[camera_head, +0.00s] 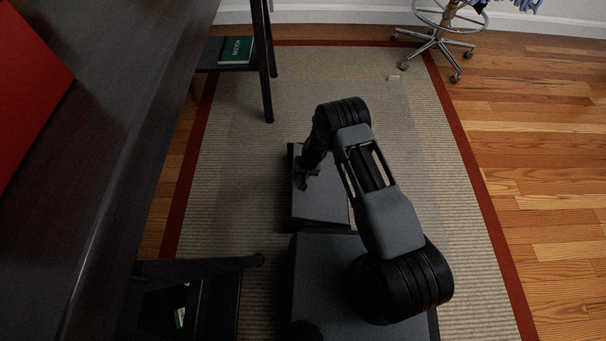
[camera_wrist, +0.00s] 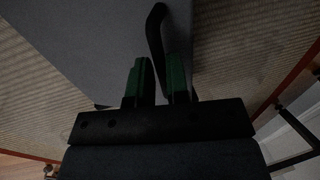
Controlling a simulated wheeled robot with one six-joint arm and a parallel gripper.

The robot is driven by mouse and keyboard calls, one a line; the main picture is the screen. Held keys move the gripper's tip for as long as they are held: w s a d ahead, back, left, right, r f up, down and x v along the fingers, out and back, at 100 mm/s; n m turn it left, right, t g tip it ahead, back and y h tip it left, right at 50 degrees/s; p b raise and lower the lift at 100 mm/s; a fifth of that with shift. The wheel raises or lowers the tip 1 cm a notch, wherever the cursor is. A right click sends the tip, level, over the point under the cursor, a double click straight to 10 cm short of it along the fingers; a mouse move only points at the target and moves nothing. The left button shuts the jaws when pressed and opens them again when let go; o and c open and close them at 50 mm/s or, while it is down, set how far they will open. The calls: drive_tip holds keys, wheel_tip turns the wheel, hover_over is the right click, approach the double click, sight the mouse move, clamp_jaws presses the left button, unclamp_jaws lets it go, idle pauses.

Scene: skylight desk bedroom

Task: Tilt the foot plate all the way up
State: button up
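The foot plate (camera_head: 322,208) is a flat dark grey panel on the rug, in front of my base in the head view. It fills the upper left of the wrist view (camera_wrist: 85,40). It looks close to flat, but its exact tilt is hard to read. A black curved bar (camera_wrist: 156,28) stands at the plate's edge and runs down between my fingers. My gripper (camera_wrist: 159,78), with green finger pads, is at this bar, with a narrow gap between its fingers. Whether both fingers press on the bar is unclear. In the head view, my gripper (camera_head: 306,182) is low over the plate, small and dark.
A dark desk (camera_head: 115,110) runs along the left, with legs and a low shelf holding a green book (camera_head: 236,49). A wheeled chair (camera_head: 436,38) stands at the back right. The rug (camera_head: 440,210) is clear right of my arm.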

drive_tip(key=o, duration=0.4)
drive_tip(key=d+r+p, duration=0.1)
drive_tip(key=r, duration=0.3)
drive_tip(key=r+p, duration=0.2)
drive_tip(key=r, duration=0.3)
drive_tip(key=d+r+p, duration=0.1)
drive_tip(key=r+p, duration=0.1)
drive_tip(key=r, duration=0.2)
drive_tip(key=shift+d+r, duration=0.25)
drive_tip(key=shift+d, duration=0.1)
